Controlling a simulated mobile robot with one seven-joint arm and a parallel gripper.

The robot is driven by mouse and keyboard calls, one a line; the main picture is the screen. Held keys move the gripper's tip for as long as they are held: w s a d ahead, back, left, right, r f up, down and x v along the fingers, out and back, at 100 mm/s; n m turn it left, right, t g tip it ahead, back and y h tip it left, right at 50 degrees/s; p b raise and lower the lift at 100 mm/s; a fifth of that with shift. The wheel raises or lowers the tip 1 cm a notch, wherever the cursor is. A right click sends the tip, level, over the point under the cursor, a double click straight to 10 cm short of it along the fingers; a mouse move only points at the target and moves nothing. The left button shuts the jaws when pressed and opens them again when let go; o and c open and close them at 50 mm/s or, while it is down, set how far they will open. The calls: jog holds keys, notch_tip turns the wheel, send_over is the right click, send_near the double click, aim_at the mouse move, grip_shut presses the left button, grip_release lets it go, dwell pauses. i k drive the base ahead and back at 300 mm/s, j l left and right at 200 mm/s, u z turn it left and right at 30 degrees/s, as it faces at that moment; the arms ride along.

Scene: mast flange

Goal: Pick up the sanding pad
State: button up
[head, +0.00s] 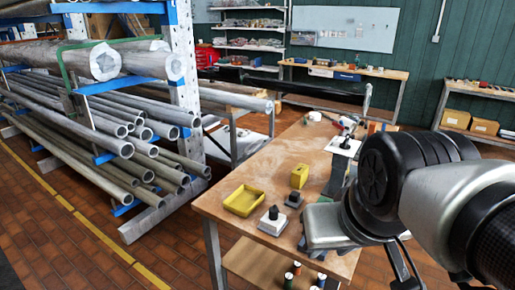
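I cannot tell for sure which thing is the sanding pad. On the wooden workbench (233,178), a pale square pad with a black knob (272,221) lies near the front edge. A smaller dark grey block (294,199) sits just behind it to the right. A yellow block (299,175) with a dark mark stands farther back. My arm comes in from the right, over the bench's right side. Dark prongs low at the right, below my arm, may be my gripper (402,264); its fingertips are not clear. Nothing is seen held, and all three candidates stand apart from my arm.
A shallow yellow tray (244,213) lies left of the pad. Several small bottles stand on the lower shelf (262,268). A pipe rack (188,75) fills the left. Bare bench top lies behind the tray.

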aim_at(295, 201)
jog(key=i+j+z, duration=0.15)
jog(key=j, duration=0.2)
jog(key=i+j+z, duration=0.15)
jog(key=j, duration=0.15)
jog(key=i+j+z, duration=0.15)
jog(key=j, duration=0.25)
jog(key=i+j+z, duration=0.1)
jog(key=i+j, duration=0.15)
jog(key=i+j+z, duration=0.1)
jog(key=i+j, duration=0.2)
jog(key=j, duration=0.15)
